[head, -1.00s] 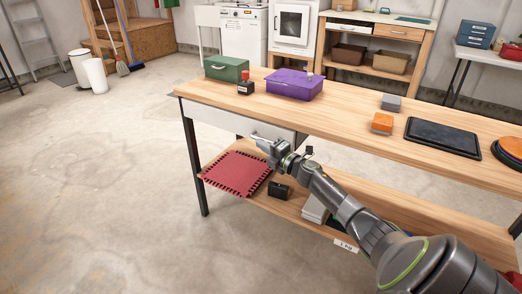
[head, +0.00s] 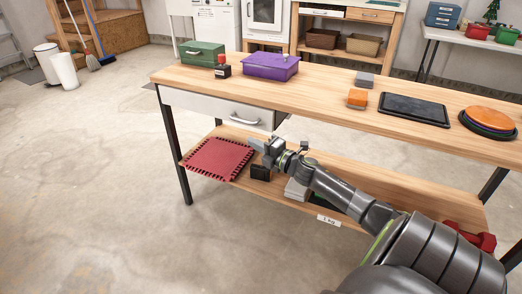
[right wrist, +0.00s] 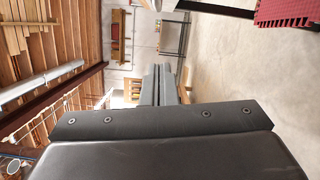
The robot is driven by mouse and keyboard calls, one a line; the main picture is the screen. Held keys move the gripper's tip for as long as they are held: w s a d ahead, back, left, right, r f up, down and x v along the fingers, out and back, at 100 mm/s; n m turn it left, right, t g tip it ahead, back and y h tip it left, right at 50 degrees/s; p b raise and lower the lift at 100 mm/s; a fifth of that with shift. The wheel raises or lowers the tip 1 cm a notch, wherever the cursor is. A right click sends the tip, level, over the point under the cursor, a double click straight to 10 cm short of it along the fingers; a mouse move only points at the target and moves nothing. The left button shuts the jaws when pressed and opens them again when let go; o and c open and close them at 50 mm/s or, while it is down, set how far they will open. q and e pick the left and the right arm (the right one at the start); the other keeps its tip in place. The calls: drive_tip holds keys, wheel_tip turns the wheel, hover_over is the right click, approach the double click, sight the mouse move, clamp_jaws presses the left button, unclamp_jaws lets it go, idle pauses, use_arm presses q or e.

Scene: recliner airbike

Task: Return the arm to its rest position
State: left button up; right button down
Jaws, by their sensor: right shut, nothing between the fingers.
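My right arm reaches in from the lower right in the head view. Its gripper (head: 259,148) is shut and empty, in front of the workbench (head: 330,107) and just below the white drawer (head: 222,109). In the right wrist view the shut gripper (right wrist: 162,85) shows end-on past the dark wrist housing, with nothing held. My left arm and gripper do not show.
The lower shelf (head: 375,180) holds a red mat (head: 217,158), a black box and red dumbbells (head: 470,236). On the bench top are a green box (head: 202,53), a purple box (head: 271,66), a black tray (head: 414,109) and orange discs (head: 490,117).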

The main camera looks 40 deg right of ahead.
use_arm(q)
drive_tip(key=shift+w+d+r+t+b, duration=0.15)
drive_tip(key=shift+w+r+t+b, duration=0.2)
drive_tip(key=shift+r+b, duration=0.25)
use_arm(e)
drive_tip(key=shift+s+d+f, duration=0.1)
drive_tip(key=shift+s+d, duration=0.05)
drive_tip(key=shift+s, duration=0.45)
drive_tip(key=shift+s+d, duration=0.1)
drive_tip(key=shift+s, duration=0.45)
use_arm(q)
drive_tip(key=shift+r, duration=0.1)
